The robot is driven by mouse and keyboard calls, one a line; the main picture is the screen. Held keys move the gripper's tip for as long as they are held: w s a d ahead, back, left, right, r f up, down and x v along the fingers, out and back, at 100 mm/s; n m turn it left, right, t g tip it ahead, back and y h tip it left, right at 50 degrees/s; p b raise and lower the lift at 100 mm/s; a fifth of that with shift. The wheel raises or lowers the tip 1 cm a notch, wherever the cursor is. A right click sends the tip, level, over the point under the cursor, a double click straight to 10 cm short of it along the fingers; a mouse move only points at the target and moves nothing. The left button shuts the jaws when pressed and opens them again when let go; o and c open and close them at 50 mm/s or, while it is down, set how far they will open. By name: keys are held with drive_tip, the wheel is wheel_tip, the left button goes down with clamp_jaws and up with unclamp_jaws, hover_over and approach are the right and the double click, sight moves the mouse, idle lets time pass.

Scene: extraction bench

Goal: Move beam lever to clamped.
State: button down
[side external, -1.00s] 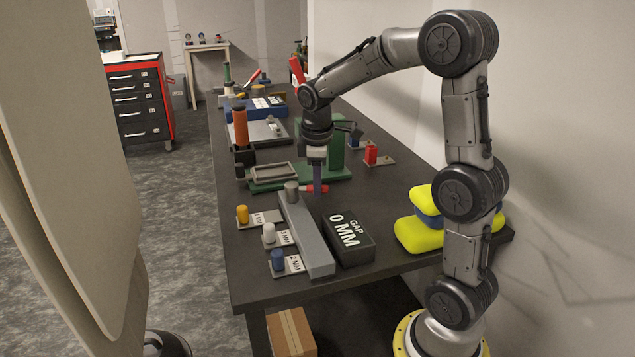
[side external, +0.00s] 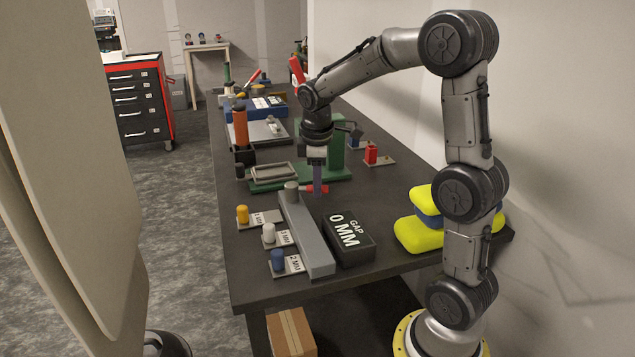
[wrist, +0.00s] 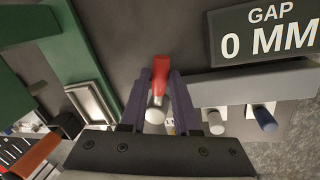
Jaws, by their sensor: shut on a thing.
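The beam lever has a red handle (side external: 310,189) that joins a grey post (side external: 291,190) at the far end of a long grey beam (side external: 312,252). In the side view the handle points right from the post. My gripper (side external: 318,192) reaches down onto the handle, and its purple fingers hide part of it. In the wrist view the red handle (wrist: 160,72) lies between the two fingertips of my gripper (wrist: 159,76), which is shut on it. The pale post top (wrist: 155,113) shows between the fingers, closer to the palm.
A dark block marked "GAP 0 MM" (side external: 350,240) stands right of the beam. Yellow, white and blue pegs with labels (side external: 278,258) stand left of it. A green fixture (side external: 334,158) stands just behind my gripper. Yellow and blue pads (side external: 422,232) lie at right.

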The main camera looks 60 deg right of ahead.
sight(311, 189)
drive_tip(key=shift+a, duration=0.1)
idle(0.4)
drive_tip(key=a+m, duration=0.1)
drive_tip(key=m, duration=0.2)
drive_tip(key=shift+s+a+m+g, duration=0.15)
drive_tip(key=shift+a+m+g, duration=0.15)
drive_tip(key=shift+a+g, duration=0.1)
drive_tip(key=a+m, duration=0.1)
drive_tip(key=m, duration=0.1)
drive_tip(key=shift+a+m, duration=0.2)
drive_tip(key=shift+m, duration=0.2)
drive_tip(key=a+m, duration=0.1)
drive_tip(key=m, duration=0.1)
drive_tip(key=w+a+m+g, duration=0.1)
drive_tip(key=m, duration=0.1)
drive_tip(key=shift+w+a+r+m+g, duration=0.1)
drive_tip(key=shift+w+a+m+g, duration=0.2)
drive_tip(key=shift+m, duration=0.6)
drive_tip(key=shift+w+a+m+g, duration=0.1)
drive_tip(key=shift+w+a+m, duration=0.2)
drive_tip(key=shift+m, duration=0.6)
drive_tip(key=shift+a, duration=0.1)
drive_tip(key=c, duration=0.7)
unclamp_jaws()
drive_tip(key=shift+o, duration=0.2)
